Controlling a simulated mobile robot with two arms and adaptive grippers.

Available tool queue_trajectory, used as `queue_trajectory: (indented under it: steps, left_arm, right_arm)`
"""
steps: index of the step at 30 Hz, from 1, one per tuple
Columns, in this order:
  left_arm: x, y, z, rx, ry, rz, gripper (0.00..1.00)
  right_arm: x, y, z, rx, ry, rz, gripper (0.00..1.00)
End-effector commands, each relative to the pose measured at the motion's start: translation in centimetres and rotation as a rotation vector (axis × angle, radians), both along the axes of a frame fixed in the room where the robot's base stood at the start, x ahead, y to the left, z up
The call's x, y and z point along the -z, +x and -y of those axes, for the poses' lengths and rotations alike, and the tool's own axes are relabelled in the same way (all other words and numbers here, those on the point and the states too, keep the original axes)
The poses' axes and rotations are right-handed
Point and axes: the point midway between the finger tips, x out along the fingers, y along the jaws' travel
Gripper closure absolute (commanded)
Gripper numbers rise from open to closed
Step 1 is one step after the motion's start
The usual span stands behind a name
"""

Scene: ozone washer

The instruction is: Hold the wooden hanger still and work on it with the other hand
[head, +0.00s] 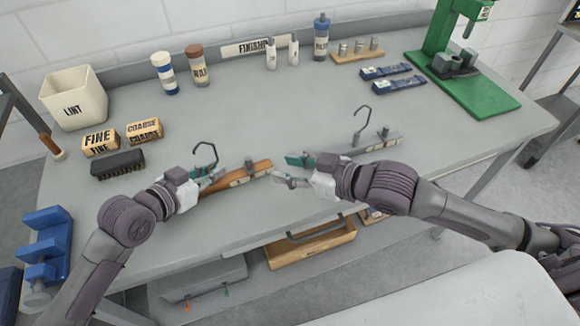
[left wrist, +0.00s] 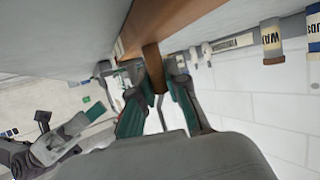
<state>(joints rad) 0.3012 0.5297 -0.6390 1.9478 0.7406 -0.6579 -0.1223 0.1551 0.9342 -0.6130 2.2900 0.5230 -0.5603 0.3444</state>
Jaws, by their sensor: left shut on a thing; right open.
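The wooden hanger (head: 248,174) is a brown bar with a dark metal hook, lying near the table's front edge. My left gripper (head: 219,178) is shut on its left part, hiding some of the bar. In the left wrist view the brown wood (left wrist: 153,62) sits between the green-padded fingers of this gripper (left wrist: 158,83). My right gripper (head: 284,168) is open and empty, its fingertips just right of the hanger's right end and apart from it. A small dark knob (head: 249,160) shows on or behind the bar.
A grey hanger-like bar (head: 380,145) with a hook lies behind my right gripper. FINE (head: 100,143) and COARSE (head: 144,131) blocks, a dark brush (head: 118,164) and a lint bin (head: 73,97) stand left. A green press (head: 460,75) stands right. The table's middle is clear.

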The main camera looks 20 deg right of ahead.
Motion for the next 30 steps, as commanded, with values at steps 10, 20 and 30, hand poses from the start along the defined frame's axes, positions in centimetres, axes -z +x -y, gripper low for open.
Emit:
queue_trajectory:
  steps: [10, 20, 30]
  left_arm:
    - [0.0, 0.0, 0.0, 0.000, -0.001, 0.001, 0.77]
    - [0.0, 0.0, 0.0, 0.000, -0.001, 0.001, 0.56]
    - [-1.1, -1.9, -2.2, 0.000, 0.005, 0.001, 0.56]
  right_arm:
    - [0.0, 0.0, 0.0, 0.000, 0.000, 0.000, 0.59]
    - [0.0, 0.0, 0.0, 0.000, 0.000, 0.000, 0.59]
    - [0.0, 0.0, 0.0, 0.000, 0.000, 0.000, 0.59]
